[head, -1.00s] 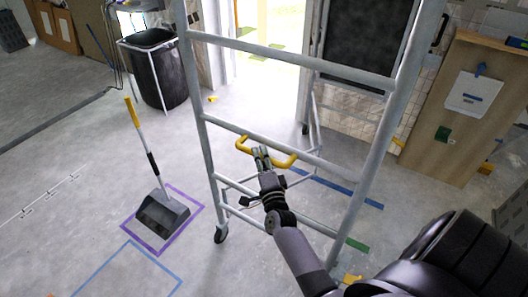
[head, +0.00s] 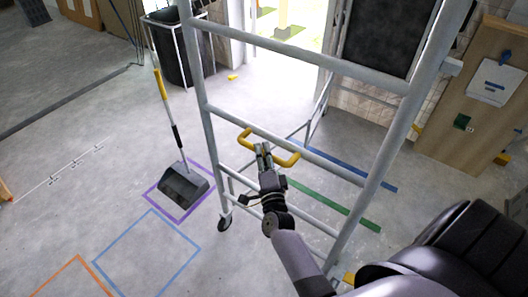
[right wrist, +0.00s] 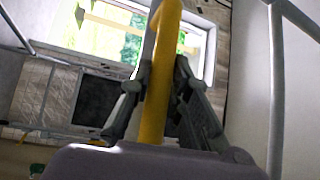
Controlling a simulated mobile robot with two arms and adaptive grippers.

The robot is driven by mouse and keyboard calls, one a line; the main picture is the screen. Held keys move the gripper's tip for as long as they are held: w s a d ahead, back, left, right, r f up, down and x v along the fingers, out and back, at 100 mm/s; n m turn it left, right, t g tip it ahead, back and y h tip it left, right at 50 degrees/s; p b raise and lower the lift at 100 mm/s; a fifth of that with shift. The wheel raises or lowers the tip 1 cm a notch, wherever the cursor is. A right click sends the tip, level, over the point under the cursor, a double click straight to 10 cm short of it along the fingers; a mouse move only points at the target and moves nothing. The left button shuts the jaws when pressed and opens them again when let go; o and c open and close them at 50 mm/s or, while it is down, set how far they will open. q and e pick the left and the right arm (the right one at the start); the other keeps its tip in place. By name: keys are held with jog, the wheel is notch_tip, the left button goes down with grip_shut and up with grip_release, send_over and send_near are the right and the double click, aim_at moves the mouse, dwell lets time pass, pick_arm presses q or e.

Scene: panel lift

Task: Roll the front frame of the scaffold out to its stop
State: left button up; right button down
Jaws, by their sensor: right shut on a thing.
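The front frame of the scaffold (head: 205,105) is a pale grey ladder-like tube frame standing upright close before me in the head view. A yellow handle (head: 285,160) is fixed on one of its middle rungs. My right gripper (head: 262,148) is shut on this handle; the right wrist view shows the yellow bar (right wrist: 156,100) between the two fingers. A black caster (head: 224,224) under the frame's left side rests on the floor. The foot of its right post is partly hidden by my arm. My left gripper is not in view.
A dustpan (head: 184,186) with a yellow-and-white handle stands in a purple floor outline at the left. Blue (head: 150,250) and orange (head: 75,275) floor outlines are empty. Blue (head: 350,171) and green (head: 330,207) tape strips lie behind the frame. A black bin (head: 175,50) stands at the back left.

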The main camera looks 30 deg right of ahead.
jog(key=shift+a+f, duration=0.2)
jog(key=shift+f, duration=0.15)
jog(key=c, duration=1.8)
grip_release()
jog(key=shift+s, duration=0.1)
jog(key=shift+c, duration=0.2)
jog(key=shift+o, duration=1.3)
jog(key=shift+a+r, duration=0.1)
jog(key=shift+r, duration=0.1)
jog(key=shift+o, duration=0.5)
jog(key=shift+r, duration=0.1)
jog(key=v, duration=1.2)
